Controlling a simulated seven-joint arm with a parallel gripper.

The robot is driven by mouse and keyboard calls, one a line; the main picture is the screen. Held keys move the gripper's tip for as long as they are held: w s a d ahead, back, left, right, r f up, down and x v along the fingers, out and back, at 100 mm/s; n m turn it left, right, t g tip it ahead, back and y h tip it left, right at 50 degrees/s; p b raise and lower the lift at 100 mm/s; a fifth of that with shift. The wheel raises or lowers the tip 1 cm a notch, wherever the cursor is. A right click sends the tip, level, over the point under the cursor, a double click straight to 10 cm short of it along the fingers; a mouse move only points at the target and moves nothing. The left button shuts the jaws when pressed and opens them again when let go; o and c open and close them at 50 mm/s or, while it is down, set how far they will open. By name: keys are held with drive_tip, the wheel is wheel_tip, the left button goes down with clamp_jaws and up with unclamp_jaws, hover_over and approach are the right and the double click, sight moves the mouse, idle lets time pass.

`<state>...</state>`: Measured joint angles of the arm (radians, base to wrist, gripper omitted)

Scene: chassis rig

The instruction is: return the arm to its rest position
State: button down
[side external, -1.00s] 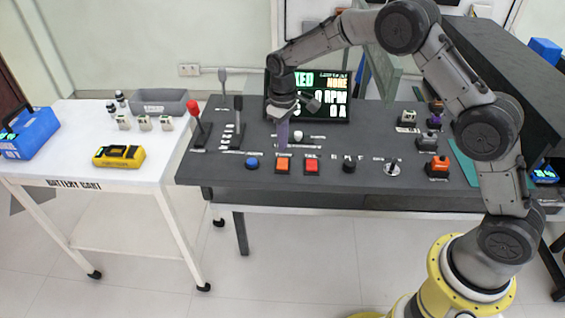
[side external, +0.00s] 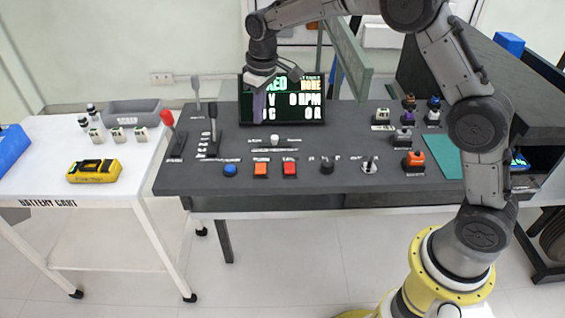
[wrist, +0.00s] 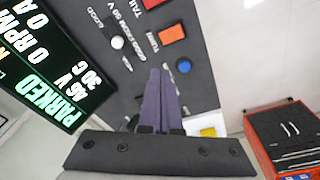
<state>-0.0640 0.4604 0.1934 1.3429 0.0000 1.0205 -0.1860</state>
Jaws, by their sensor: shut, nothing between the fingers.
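My gripper (side external: 258,115) has purple fingers that point down. In the side external view it hangs in front of the left part of the lit display (side external: 303,101), above the dark console (side external: 325,180). In the wrist view my gripper (wrist: 160,72) has its two fingers together, with nothing held between them. My arm (side external: 330,8) arches over the console from the yellow-ringed base at the lower right. The display (wrist: 35,60) reads PARKED in the wrist view.
Levers (side external: 172,135) with red and black knobs stand at the console's left. A white knob (side external: 275,140) and blue, orange and red buttons (side external: 289,169) line its front. A white cart (side external: 50,150) stands left. A red tool chest (wrist: 285,135) shows in the wrist view.

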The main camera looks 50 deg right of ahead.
drive_tip(key=s+d+r+m+t, duration=0.1)
drive_tip(key=s+r+t, duration=0.1)
drive_tip(key=s+r, duration=0.65)
drive_tip(key=s+d+r+t, duration=0.2)
drive_tip(key=s+r, duration=0.6)
drive_tip(key=s, duration=0.1)
drive_tip(key=s+f+m, duration=0.1)
drive_tip(key=s+f, duration=0.2)
drive_tip(key=s, duration=0.6)
drive_tip(key=s+f, duration=0.4)
drive_tip(key=s, duration=0.5)
drive_tip(key=shift+d+f+m, duration=0.15)
drive_tip(key=shift+f+m, duration=0.15)
drive_tip(key=shift+m, duration=0.1)
